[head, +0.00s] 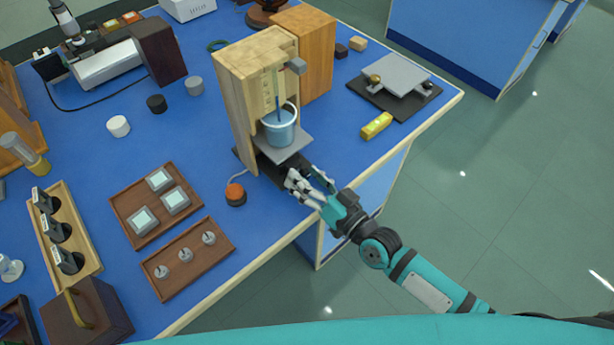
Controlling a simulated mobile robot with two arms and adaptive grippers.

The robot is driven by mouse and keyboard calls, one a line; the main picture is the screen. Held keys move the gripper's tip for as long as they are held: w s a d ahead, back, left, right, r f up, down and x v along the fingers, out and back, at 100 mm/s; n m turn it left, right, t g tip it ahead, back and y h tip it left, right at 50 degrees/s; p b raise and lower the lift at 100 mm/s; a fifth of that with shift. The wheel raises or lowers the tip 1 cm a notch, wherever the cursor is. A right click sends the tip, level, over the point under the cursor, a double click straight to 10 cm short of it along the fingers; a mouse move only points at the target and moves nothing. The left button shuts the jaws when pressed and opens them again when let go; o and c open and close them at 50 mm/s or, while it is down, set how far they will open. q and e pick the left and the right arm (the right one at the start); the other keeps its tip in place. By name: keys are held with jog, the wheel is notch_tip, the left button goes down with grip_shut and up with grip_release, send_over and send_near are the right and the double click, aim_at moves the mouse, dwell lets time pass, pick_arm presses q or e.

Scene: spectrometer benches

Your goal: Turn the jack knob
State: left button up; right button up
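My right gripper (304,177) reaches in from the lower right to the front of a wooden stand (240,90). Its fingertips are at the front edge of a grey plate (288,143) on a dark base, which looks like a small jack. Any knob there is hidden by the fingers, and I cannot tell whether they touch or hold it. A blue cup of liquid (280,128) stands on this plate, below a hanging blue rod. My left gripper is not in view.
An orange button (235,195) with a cable is left of my gripper. A yellow level (376,125) lies to its right. Wooden trays (186,257) with small parts fill the left front. The blue table's edge (290,236) runs below my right arm.

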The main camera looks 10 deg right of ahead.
jog(key=v, duration=1.2)
